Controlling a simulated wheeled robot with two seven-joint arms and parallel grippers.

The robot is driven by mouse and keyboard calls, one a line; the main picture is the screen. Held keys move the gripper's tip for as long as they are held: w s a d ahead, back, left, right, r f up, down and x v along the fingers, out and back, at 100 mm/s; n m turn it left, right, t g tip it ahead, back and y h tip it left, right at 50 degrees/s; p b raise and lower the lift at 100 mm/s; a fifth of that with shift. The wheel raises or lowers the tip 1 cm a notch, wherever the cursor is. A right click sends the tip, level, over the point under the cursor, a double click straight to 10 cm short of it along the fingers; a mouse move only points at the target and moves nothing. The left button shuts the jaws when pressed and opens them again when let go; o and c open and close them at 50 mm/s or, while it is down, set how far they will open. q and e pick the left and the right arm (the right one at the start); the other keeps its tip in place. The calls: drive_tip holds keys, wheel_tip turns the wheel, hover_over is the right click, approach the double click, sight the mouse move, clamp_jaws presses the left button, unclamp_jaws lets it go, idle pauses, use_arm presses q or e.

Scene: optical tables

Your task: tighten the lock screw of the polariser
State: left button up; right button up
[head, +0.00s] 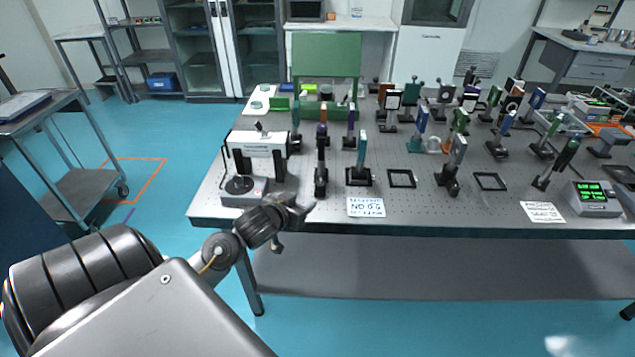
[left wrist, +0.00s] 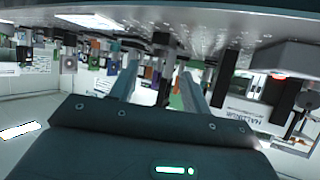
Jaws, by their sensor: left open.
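Several post-mounted optics stand on the perforated optical table (head: 420,212). I cannot tell which is the polariser, and no lock screw is clear at this size. In the front row are a dark post mount (head: 321,165), a teal-topped one (head: 361,155) and a tilted grey-topped one (head: 455,160). My left gripper (head: 295,222) is open and empty at the table's front edge, apart from the mounts. In the left wrist view its two fingers (left wrist: 158,90) are spread, with upside-down, blurred table items beyond. My right gripper is not in view.
A white boxed instrument (head: 258,143) stands at the table's left end. A handwritten card (head: 366,207) lies at the front edge, near flat black frames (head: 401,179). A meter with green displays (head: 592,196) is at the right.

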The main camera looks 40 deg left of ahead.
sight(319, 185)
use_arm(q)
drive_tip(key=shift+w+a+r+t, duration=0.3)
drive_tip(key=shift+w+a+r, duration=0.2)
drive_tip(key=shift+r, duration=0.2)
drive_tip(key=x, duration=1)
drive_tip(key=shift+w+a+f, duration=0.1)
drive_tip(key=shift+w+f, duration=0.15)
drive_tip(key=shift+w, duration=0.05)
drive_tip(key=c, duration=1)
